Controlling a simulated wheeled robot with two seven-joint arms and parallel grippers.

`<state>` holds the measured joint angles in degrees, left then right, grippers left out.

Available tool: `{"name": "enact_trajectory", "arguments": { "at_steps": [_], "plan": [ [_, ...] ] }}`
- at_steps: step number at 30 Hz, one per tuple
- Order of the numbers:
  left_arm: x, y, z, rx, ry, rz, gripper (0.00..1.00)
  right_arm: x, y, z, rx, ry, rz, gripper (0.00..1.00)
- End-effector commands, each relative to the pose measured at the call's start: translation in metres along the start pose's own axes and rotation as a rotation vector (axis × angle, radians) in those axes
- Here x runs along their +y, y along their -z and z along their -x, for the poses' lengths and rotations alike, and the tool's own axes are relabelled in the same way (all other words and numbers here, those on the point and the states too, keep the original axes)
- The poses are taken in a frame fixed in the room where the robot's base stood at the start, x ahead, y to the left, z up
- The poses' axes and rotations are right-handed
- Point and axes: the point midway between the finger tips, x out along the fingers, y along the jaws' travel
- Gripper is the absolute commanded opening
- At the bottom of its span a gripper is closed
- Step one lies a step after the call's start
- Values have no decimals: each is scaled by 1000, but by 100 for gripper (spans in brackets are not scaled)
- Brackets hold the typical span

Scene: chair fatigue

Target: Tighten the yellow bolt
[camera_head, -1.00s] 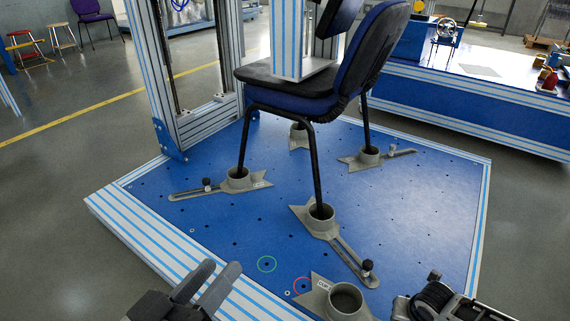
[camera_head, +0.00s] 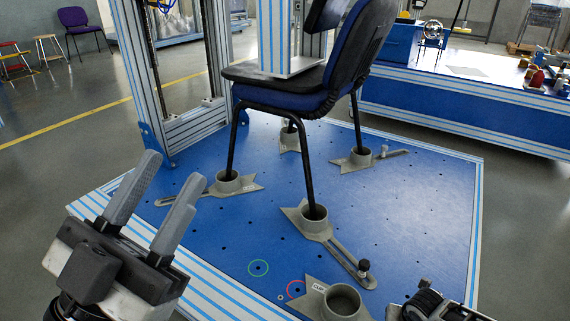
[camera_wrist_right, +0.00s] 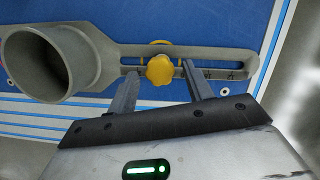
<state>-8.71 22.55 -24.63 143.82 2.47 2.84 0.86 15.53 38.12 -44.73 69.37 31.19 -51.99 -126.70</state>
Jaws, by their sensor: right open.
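The yellow bolt (camera_wrist_right: 160,70) has a lobed knob and sits in the slot of a grey foot clamp (camera_wrist_right: 215,58) in the right wrist view. My right gripper (camera_wrist_right: 158,73) is open, with one finger on each side of the knob; I cannot tell whether either touches it. In the head view the yellow bolt does not show. An empty grey clamp (camera_head: 313,290) stands at the bottom, beside part of my right arm. My left gripper (camera_head: 168,183) is open and empty, raised over the platform's left front edge.
A blue-black chair (camera_head: 290,95) stands on the blue platform (camera_head: 420,215) with its legs in grey cup clamps. One near clamp has a black knob (camera_head: 363,266). A profile frame (camera_head: 178,125) rises behind left. The platform's right part is clear.

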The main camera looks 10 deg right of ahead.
Motion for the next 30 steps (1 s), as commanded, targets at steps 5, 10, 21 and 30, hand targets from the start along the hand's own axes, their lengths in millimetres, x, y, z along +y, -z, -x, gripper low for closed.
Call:
{"name": "enact_trajectory", "arguments": {
  "at_steps": [5, 10, 21, 30],
  "plan": [
    [0, 1, 0, 4, -2, -5, 36, 0, -1, -6, -1, 0, -1, 51],
    [0, 1, 0, 5, -2, -5, 36, 0, -1, -7, -1, 0, -1, 51],
    [0, 1, 0, 5, -1, -4, 36, -3, -2, -7, -4, -61, 252, 51],
    [0, 1, 0, 5, -1, -3, 36, -2, -1, -7, -1, -86, 342, 51]
  ]
}}
